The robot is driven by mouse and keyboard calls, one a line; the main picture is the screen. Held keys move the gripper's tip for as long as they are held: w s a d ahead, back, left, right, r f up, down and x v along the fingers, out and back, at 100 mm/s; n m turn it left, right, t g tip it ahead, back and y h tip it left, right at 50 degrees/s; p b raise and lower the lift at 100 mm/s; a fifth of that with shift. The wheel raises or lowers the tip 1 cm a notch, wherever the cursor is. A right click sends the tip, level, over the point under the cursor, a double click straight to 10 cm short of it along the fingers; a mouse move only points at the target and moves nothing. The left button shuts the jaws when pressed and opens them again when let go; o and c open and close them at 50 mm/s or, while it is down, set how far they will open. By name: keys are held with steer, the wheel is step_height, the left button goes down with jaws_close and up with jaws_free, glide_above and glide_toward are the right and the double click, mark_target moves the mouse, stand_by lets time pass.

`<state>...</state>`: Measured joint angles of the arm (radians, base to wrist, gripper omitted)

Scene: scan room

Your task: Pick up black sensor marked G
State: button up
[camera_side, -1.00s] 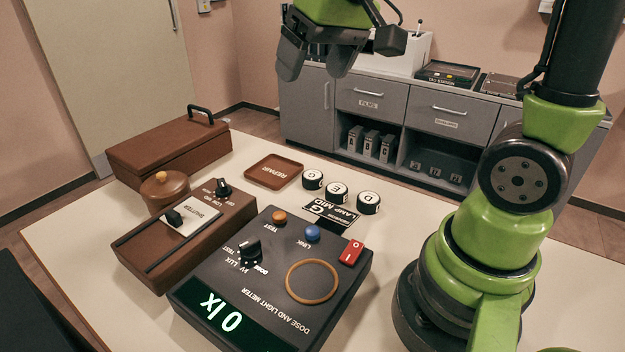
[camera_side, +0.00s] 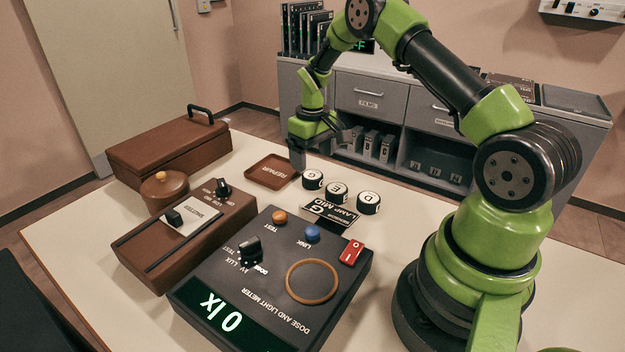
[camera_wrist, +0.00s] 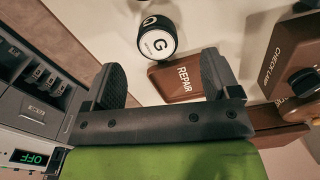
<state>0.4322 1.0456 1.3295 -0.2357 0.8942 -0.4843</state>
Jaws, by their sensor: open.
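The black sensor marked G (camera_wrist: 157,38), a short black cylinder with a white lettered top, shows at the top of the wrist view. In the side view it appears to be the leftmost of three sensors (camera_side: 312,180), beside the brown tray. My gripper (camera_side: 298,163) is pointing down by the tray's right edge, just left of that sensor. In the wrist view my gripper (camera_wrist: 162,65) is open, with its two fingers apart and nothing held. The G sensor lies beyond the fingertips, roughly in line with the gap.
A brown REPAIR tray (camera_side: 258,168) lies left of the sensors. Two more sensors (camera_side: 336,192) (camera_side: 369,203) stand close on the right. A card (camera_side: 330,213) reads G and LAMP MID. The dose and light meter (camera_side: 250,285) reads 0 lx. A shutter box (camera_side: 150,255) sits at left.

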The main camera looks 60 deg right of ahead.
mark_target(313, 174)
steer(key=shift+w+d+f, duration=0.1)
steer(key=shift+f, duration=1.5)
steer(key=shift+w+d+f, duration=0.1)
steer(key=shift+f, duration=1.45)
steer(key=c, duration=1.1)
steer(key=shift+o, duration=0.2)
steer(key=shift+r, duration=0.1)
